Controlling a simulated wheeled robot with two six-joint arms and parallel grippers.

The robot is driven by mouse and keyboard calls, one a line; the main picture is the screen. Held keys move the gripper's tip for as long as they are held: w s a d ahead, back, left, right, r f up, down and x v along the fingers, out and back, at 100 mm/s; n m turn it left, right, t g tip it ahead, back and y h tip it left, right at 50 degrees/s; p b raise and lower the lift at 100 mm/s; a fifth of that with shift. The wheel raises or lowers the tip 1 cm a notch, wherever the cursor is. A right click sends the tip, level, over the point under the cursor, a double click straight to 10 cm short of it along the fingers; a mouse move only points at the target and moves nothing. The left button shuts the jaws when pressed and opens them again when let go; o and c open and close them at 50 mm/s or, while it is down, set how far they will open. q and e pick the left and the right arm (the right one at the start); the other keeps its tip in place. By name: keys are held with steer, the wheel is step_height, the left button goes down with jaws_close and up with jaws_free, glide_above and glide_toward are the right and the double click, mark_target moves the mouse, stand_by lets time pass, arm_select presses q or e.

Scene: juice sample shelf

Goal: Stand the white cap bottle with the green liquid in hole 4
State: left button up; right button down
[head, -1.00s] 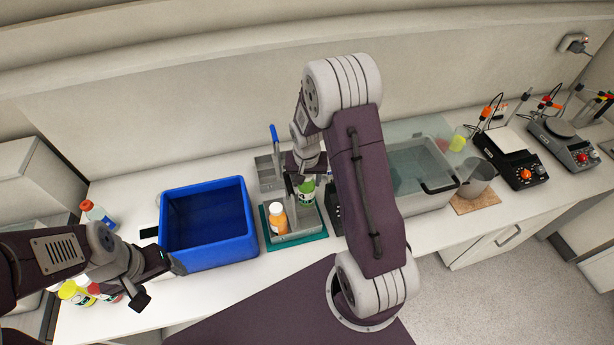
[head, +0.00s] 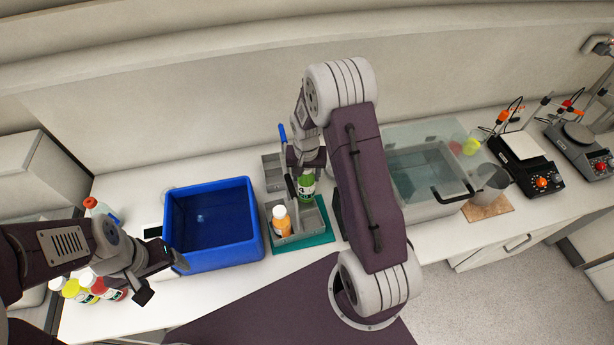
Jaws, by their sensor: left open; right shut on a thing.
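A bottle with green liquid (head: 306,187) is in my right gripper (head: 304,172), which is shut on it from above. Its cap is hidden by the gripper. The bottle is upright over the right part of a grey rack (head: 294,243) on a teal mat (head: 325,237). I cannot tell whether its base touches the rack. An orange bottle with a white cap (head: 281,222) stands in the rack's front left part. The hole numbers cannot be read. My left gripper (head: 163,275) is open and empty in front of the blue bin's left side.
A blue bin (head: 252,225) stands left of the rack. Several bottles (head: 90,288) stand at the front left, partly behind my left arm. A blue-handled tool (head: 283,134) rises from the rack's back. A clear water tank (head: 455,207) is at the right.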

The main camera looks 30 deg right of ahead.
mark_target(306, 183)
steer(key=shift+w+a+r, duration=0.1)
steer(key=shift+w+a, duration=0.1)
steer(key=shift+w, duration=0.05)
steer(key=shift+w+d, duration=0.1)
steer(key=shift+d, duration=0.05)
steer(key=shift+s+a+b, duration=0.35)
steer(key=shift+s, duration=0.2)
steer(key=shift+s+a+t+b, duration=0.3)
steer(key=shift+s+b, duration=0.15)
steer(key=shift+s, duration=0.15)
steer(key=shift+s+a, duration=0.1)
steer(key=shift+s, duration=0.05)
steer(key=shift+s+f+b, duration=0.1)
steer(key=shift+f+b, duration=0.35)
steer(key=shift+f, duration=0.05)
